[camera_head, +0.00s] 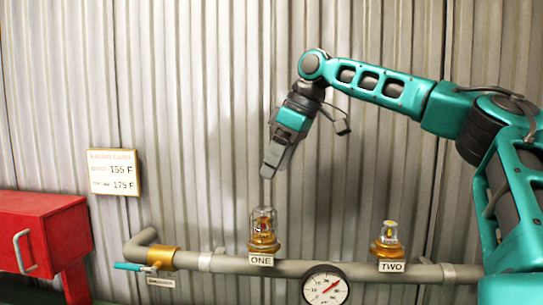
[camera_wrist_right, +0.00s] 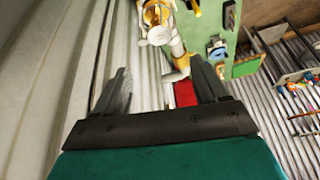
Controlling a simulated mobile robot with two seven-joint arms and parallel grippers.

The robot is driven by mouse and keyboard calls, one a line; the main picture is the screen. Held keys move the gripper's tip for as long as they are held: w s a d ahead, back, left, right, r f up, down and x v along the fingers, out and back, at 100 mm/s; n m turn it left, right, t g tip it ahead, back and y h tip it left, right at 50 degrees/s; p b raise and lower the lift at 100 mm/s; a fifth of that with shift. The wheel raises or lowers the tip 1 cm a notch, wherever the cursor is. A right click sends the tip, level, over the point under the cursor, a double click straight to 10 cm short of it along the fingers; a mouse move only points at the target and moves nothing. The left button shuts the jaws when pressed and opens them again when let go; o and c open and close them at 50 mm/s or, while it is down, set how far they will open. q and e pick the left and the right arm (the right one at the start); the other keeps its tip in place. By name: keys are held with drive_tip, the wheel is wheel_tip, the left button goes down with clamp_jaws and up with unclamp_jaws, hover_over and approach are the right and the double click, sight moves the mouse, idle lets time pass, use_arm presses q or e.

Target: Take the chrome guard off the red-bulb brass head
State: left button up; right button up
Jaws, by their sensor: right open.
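The chrome guard (camera_head: 263,222) is a wire cage standing upright around the brass head (camera_head: 263,244) above the label ONE. A reddish bulb shows faintly inside it. My right gripper (camera_head: 268,172) points down above the guard, with a gap between them. In the right wrist view my right gripper (camera_wrist_right: 160,76) is open and empty, and a guarded brass head (camera_wrist_right: 157,20) shows at the top, beyond the fingertips. My left gripper is in neither view.
A brass head (camera_head: 388,240) with a yellow bulb and no guard stands at TWO. The grey pipe (camera_head: 230,264) carries a gauge (camera_head: 326,287) and a teal-handled valve (camera_head: 142,267). A red box (camera_head: 40,235) is at left. A temperature sign (camera_head: 114,172) hangs on the corrugated wall.

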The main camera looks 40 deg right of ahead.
sight(250, 211)
drive_tip(key=x, duration=1.3)
drive_tip(key=shift+w+a+r, duration=0.25)
drive_tip(key=shift+w+a, duration=0.05)
drive_tip(key=shift+w, duration=0.05)
drive_tip(key=shift+f, duration=0.1)
drive_tip(key=c, duration=0.9)
drive_tip(key=shift+r, duration=0.25)
drive_tip(key=shift+c, duration=0.5)
drive_tip(key=shift+r, duration=0.3)
clamp_jaws()
drive_tip(key=shift+r, duration=3.8)
